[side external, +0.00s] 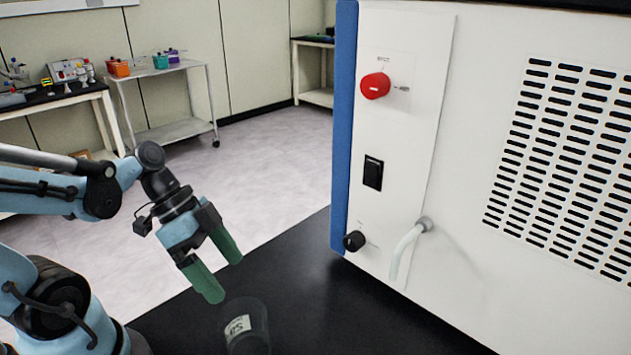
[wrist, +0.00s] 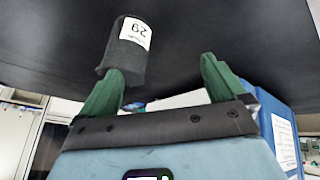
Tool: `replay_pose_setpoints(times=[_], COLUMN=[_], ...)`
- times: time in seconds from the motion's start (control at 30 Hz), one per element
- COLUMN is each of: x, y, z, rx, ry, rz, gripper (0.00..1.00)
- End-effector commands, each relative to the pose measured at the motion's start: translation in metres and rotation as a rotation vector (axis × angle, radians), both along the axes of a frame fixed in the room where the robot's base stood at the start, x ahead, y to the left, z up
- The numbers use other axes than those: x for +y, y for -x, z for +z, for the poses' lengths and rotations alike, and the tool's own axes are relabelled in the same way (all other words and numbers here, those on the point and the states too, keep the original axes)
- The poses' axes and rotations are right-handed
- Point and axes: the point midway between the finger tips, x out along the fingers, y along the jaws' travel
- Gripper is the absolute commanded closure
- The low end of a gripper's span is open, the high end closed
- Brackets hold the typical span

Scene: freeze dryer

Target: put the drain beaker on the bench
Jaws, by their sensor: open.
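The drain beaker (side external: 262,322) is a dark, see-through cup with a white number label. It stands on the black bench (side external: 330,310) near the bottom edge of the side view, which cuts off its base. My gripper (side external: 222,270) is open and empty, with green fingers pointing down and right, above and a little left of the beaker. In the wrist view the beaker (wrist: 125,55) shows beyond the left fingertip, not between the fingers of my gripper (wrist: 160,68). Whether that finger touches it I cannot tell.
The freeze dryer (side external: 480,190) stands on the bench at the right, with a red knob (side external: 375,86), a black switch (side external: 373,173) and a pale drain tube (side external: 405,250) hanging from its front. Bare bench lies between the beaker and the dryer.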

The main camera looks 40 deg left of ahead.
Motion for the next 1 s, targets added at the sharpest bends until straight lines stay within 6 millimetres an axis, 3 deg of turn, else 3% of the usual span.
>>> replay_pose_setpoints(times=[0.23, 0.5, 0.7, 1.0], x=[0.012, 0.015, 0.013, 0.013], y=[-0.027, -0.061, -0.072, -0.073], z=[0.004, 0.032, 0.047, 0.048], rx=[0.031, -0.111, -0.178, -0.181], ry=[-0.165, -0.190, -0.152, -0.147], rz=[0.370, 0.731, 0.834, 0.844], gripper=[0.02, 0.02, 0.00, 0.00])
